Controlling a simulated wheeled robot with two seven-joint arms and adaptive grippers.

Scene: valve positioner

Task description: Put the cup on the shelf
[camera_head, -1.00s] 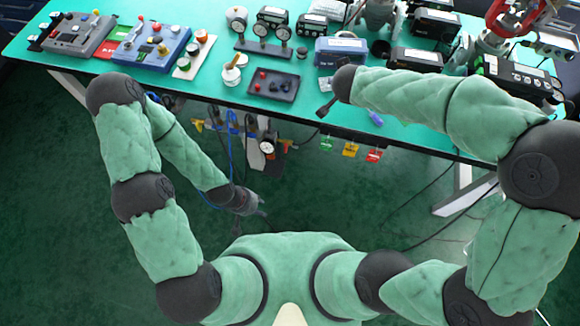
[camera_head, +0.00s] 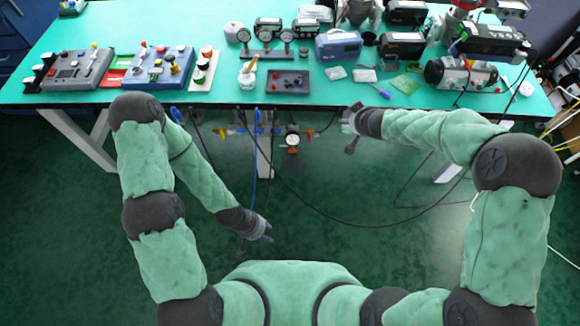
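A small white cup-like vessel (camera_head: 246,80) with a brown stick in it stands near the front of the green bench; I cannot tell if it is the task's cup. No shelf can be made out. My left gripper (camera_head: 256,241) hangs low over the floor, in front of my body and well away from the bench. Its fingers look apart and nothing shows between them. My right gripper (camera_head: 350,130) is at the bench's front edge, right of the vessel and apart from it. It is small and dark, and its finger state is unclear.
The green bench (camera_head: 300,98) carries control boxes (camera_head: 157,66) at left, a gauge stand (camera_head: 265,50), a dark tray (camera_head: 288,82) and a blue instrument (camera_head: 338,45). A motor-like device (camera_head: 460,74) stands at right. Cables hang below; the floor before the bench is open.

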